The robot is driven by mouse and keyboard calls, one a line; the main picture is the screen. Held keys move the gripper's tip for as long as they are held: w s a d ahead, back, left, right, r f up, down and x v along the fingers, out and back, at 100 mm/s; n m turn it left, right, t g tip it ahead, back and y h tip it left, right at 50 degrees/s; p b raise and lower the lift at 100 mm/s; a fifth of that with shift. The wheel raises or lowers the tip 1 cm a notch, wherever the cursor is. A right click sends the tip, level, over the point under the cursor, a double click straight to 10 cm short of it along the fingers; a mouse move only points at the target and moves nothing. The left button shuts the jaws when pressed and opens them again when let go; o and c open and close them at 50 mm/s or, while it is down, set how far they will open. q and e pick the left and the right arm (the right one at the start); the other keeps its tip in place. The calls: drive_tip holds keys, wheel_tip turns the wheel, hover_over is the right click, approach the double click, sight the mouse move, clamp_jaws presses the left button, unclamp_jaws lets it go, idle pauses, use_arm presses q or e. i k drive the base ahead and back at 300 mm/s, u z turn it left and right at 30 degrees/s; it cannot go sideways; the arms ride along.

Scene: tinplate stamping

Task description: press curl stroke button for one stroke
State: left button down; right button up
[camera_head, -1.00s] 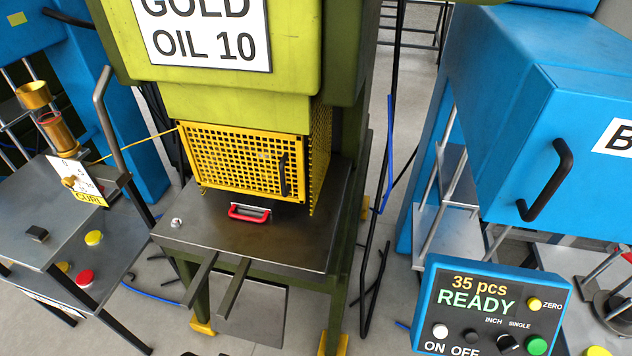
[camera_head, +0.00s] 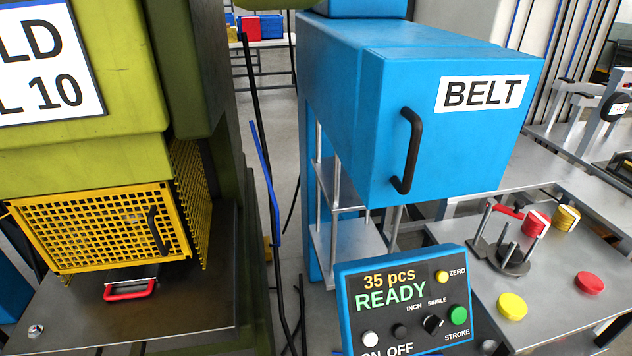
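A blue-framed control panel (camera_head: 403,300) stands low in the middle right of the head view. Its display reads "35 pcs READY". A green button (camera_head: 458,315) sits at its right side, above the word STROKE. A black selector knob (camera_head: 433,323) is left of it, under INCH and SINGLE. A yellow button (camera_head: 441,277) marked ZERO is at the top right. A white button (camera_head: 370,339) and a dark button (camera_head: 399,331) sit above ON and OFF. No CURL label shows on this panel. Neither of my grippers is in view.
The blue machine marked BELT (camera_head: 462,130) stands behind the panel. The yellow-green press with its yellow mesh guard (camera_head: 95,228) is at left, a red-handled piece (camera_head: 130,290) on its bed. A grey table (camera_head: 560,270) at right carries a fixture, a yellow disc and a red disc.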

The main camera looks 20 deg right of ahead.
sight(457, 314)
drive_tip(key=z, duration=0.4)
drive_tip(key=k, duration=0.25)
drive_tip(key=z, duration=0.7)
